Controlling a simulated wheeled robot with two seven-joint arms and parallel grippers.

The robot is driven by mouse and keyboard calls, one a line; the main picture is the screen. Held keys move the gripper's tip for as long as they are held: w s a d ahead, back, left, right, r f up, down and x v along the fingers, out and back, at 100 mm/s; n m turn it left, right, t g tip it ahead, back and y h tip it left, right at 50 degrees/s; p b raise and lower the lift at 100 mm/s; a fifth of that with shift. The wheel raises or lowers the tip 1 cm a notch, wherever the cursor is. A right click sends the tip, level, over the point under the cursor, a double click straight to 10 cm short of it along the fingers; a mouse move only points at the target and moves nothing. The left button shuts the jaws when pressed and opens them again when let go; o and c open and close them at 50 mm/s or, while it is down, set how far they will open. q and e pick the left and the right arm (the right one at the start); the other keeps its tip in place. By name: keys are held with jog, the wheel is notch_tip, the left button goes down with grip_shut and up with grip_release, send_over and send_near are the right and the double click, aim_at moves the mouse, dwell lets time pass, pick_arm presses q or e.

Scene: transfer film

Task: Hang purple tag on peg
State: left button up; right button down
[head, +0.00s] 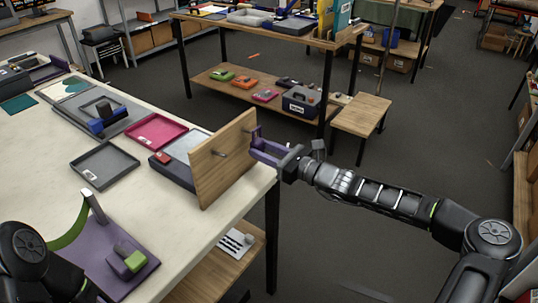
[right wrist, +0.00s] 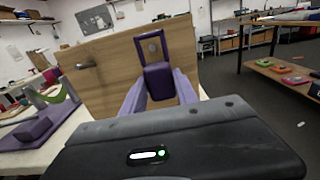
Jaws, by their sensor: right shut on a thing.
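A light wooden board (head: 222,160) stands upright near the right end of the white table. A metal peg (head: 217,153) sticks out of its face; it also shows in the right wrist view (right wrist: 86,65). My right gripper (head: 268,150) has purple fingers and is shut on the purple tag (right wrist: 158,82), close to the board's right part. The tag's upper part, with a hole, is in front of the wood. I cannot tell whether the tag touches the board or whether a second peg sits behind the hole. My left arm shows at the lower left, its gripper out of view.
A grey tray (head: 104,165), a red tray (head: 156,131) and a grey box (head: 178,172) lie left of the board. A purple base (head: 118,272) with a green curved strip (head: 72,228) stands at the front. Open floor lies right of the table.

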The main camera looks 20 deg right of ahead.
jog(key=shift+b+x, duration=0.35)
jog(key=shift+x, duration=0.55)
jog(key=shift+w+a+f+b, duration=0.4)
jog(key=shift+w+f, duration=0.05)
jog(key=shift+f, duration=0.05)
jog(key=c, duration=0.9)
grip_release()
jog(key=shift+o, duration=0.2)
jog(key=shift+s+d, duration=0.1)
